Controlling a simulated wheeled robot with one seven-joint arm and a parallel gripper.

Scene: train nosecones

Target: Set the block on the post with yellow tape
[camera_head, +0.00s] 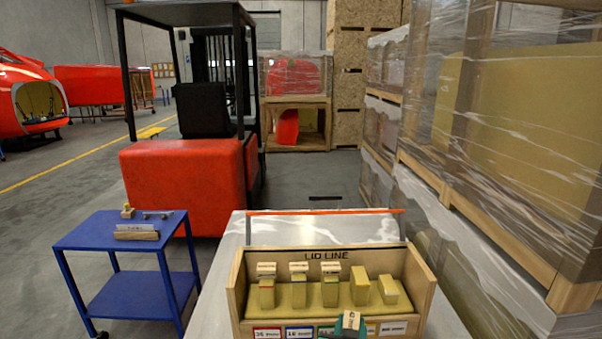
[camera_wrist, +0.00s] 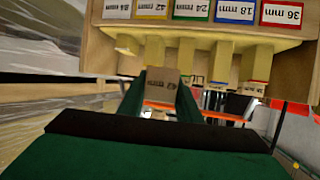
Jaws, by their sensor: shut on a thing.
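My gripper (camera_head: 350,323) is shut on a small tan block with dark print (camera_head: 352,320), low in front of the wooden rack in the head view. In the upside-down wrist view the block (camera_wrist: 162,80) sits between the fingers, close to the post above the yellow-edged 42 mm label (camera_wrist: 156,50). That post is fourth from the left in the head view (camera_head: 360,290); its tape is hard to make out, and its label is hidden by my gripper. The block looks apart from it, but I cannot be sure.
The LID LINE rack (camera_head: 430,280) has several posts in a row. The three left posts carry printed pale blocks (camera_head: 266,268); the far right post (camera_head: 388,290) looks bare. A blue cart (camera_head: 80,235) stands left, a red forklift (camera_head: 185,185) behind, wrapped crates (camera_head: 510,130) right.

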